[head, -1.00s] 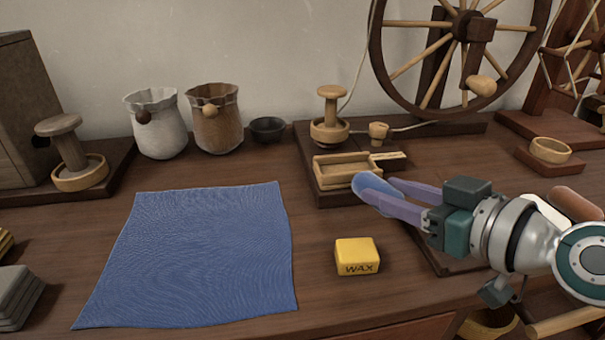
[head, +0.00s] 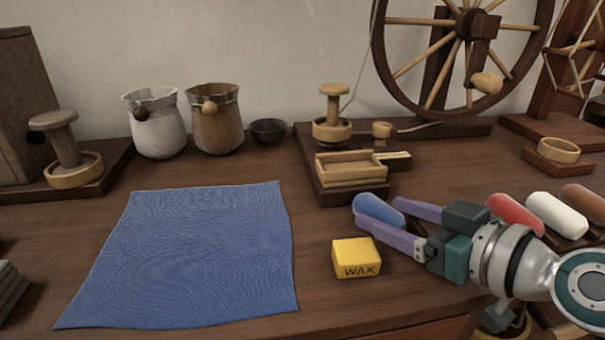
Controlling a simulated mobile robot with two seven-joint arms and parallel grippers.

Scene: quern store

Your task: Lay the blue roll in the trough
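The blue roll (head: 378,208) is between the two purple fingers of my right gripper (head: 377,211), right of the blue cloth and behind the wax block. My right gripper appears shut on it, with a finger on each side. Whether the roll is clear of the table is hard to tell. The trough (head: 350,182), a small pale wooden box, sits on a dark wooden base behind and left of the roll. Its inside looks empty. My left gripper is not in view.
A yellow wax block (head: 356,259) lies just in front of the gripper. A blue cloth (head: 190,255) covers the left middle. Red (head: 513,213), white (head: 557,215) and brown (head: 586,203) rolls lie at right. A spinning wheel (head: 463,50) stands behind.

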